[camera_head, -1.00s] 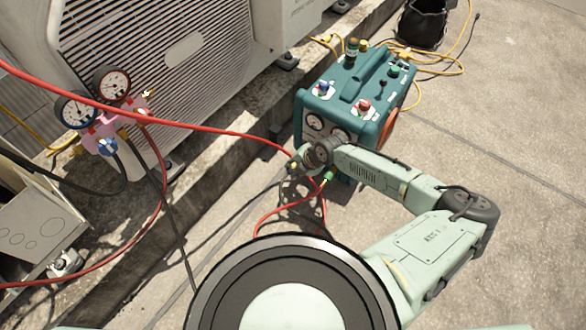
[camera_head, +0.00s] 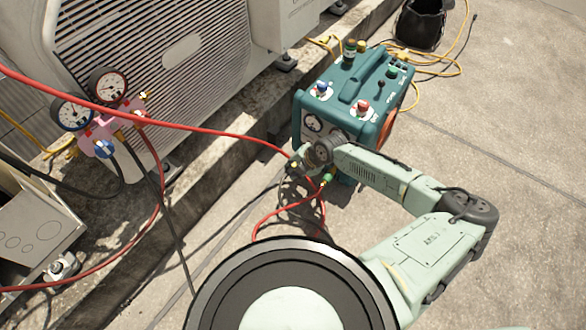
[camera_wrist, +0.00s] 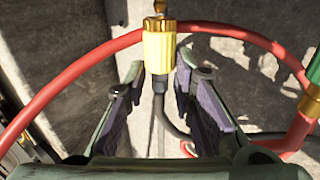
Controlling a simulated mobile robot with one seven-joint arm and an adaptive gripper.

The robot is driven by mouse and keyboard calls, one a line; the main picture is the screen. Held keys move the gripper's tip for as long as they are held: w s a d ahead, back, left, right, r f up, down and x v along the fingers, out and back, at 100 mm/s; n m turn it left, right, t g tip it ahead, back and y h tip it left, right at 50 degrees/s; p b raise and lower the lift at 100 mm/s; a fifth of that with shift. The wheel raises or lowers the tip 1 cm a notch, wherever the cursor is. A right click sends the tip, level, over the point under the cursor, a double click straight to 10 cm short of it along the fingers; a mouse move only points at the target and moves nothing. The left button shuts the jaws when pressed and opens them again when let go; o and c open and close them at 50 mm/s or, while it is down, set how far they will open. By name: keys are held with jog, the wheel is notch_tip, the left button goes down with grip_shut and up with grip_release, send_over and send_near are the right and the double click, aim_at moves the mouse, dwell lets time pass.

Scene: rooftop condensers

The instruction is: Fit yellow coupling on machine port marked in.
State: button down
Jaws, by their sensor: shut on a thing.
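The yellow coupling (camera_wrist: 159,46) is ribbed, with a brass end pointing up and a black hose below it. It sits upright at the fingertips of my gripper (camera_wrist: 159,74), which is shut on it. In the head view my gripper (camera_head: 297,165) is low in front of the teal machine (camera_head: 372,62), at its left front corner. The machine has a blue knob (camera_head: 322,89) and a red knob (camera_head: 362,107) on top and round gauges in front. My arm hides part of its front. I cannot read any "in" marking on a port.
A red hose (camera_wrist: 60,75) loops behind the coupling. A green coupling (camera_wrist: 314,72) on a red hose is close at right. A pink gauge manifold (camera_head: 103,130) is at left by the condenser (camera_head: 150,80). A black bucket (camera_head: 421,25) stands behind. Concrete at right is clear.

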jog(key=shift+w+d+b, duration=0.65)
jog(key=shift+w+b, duration=0.2)
dwell(1.4)
jog(key=c, duration=1.3)
grip_release()
jog(key=shift+s+a+r+p, duration=0.15)
jog(key=shift+s+a+p, duration=0.2)
jog(key=shift+s+p, duration=0.25)
jog(key=s+a+p, duration=0.2)
jog(key=s, duration=0.1)
jog(key=s+a+p, duration=0.1)
jog(key=s, duration=0.1)
jog(key=shift+a+f, duration=0.2)
jog(key=shift+a, duration=0.15)
